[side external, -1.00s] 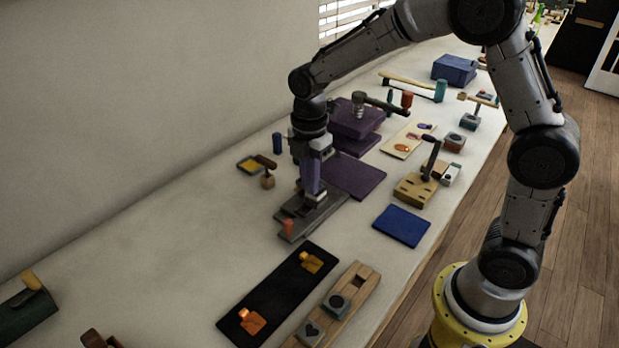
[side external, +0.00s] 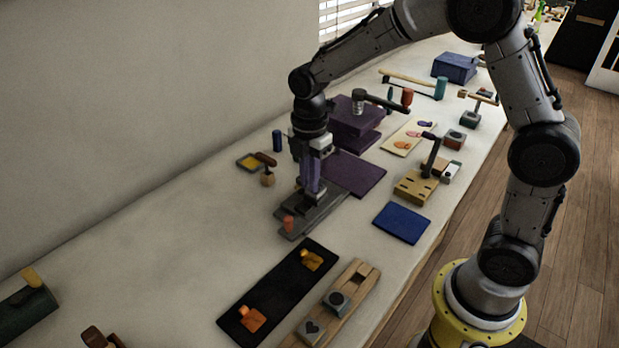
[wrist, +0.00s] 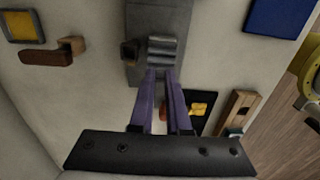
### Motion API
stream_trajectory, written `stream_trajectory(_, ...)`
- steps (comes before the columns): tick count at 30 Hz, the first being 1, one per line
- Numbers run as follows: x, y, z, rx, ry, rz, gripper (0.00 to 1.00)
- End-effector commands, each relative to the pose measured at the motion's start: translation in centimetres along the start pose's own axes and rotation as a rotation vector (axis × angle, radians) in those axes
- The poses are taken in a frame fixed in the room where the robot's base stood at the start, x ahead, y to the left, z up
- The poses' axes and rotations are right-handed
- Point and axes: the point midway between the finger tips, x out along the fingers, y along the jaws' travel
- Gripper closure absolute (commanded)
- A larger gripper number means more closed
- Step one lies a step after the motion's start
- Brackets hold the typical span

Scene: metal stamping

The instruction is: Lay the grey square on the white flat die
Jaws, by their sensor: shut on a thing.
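My gripper (side external: 312,192) is low over a grey metal fixture (side external: 328,212). In the wrist view its purple fingers (wrist: 160,72) are nearly together at the lower edge of a grey ridged part of that fixture (wrist: 137,75). The fingers are shut on a small thin piece, taken to be the grey square; it is mostly hidden between the tips. I cannot make out the white flat die for certain. A small whitish block (side external: 453,172) stands beside a wooden block with a dark lever (side external: 415,188).
A black mat (side external: 277,291) with orange and yellow pieces lies in front, beside a wooden rack (side external: 355,300) holding grey blocks marked with a circle and a heart. A purple press (side external: 355,120), a purple mat (side external: 358,175) and a blue mat (side external: 402,223) are nearby.

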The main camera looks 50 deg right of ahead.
Motion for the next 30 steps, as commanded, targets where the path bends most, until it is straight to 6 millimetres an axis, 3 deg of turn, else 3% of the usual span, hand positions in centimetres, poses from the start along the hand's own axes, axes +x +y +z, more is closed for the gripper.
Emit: stream_trajectory(30, 0.50, -0.03, 0.00, 0.000, 0.000, -0.001, 1.00)
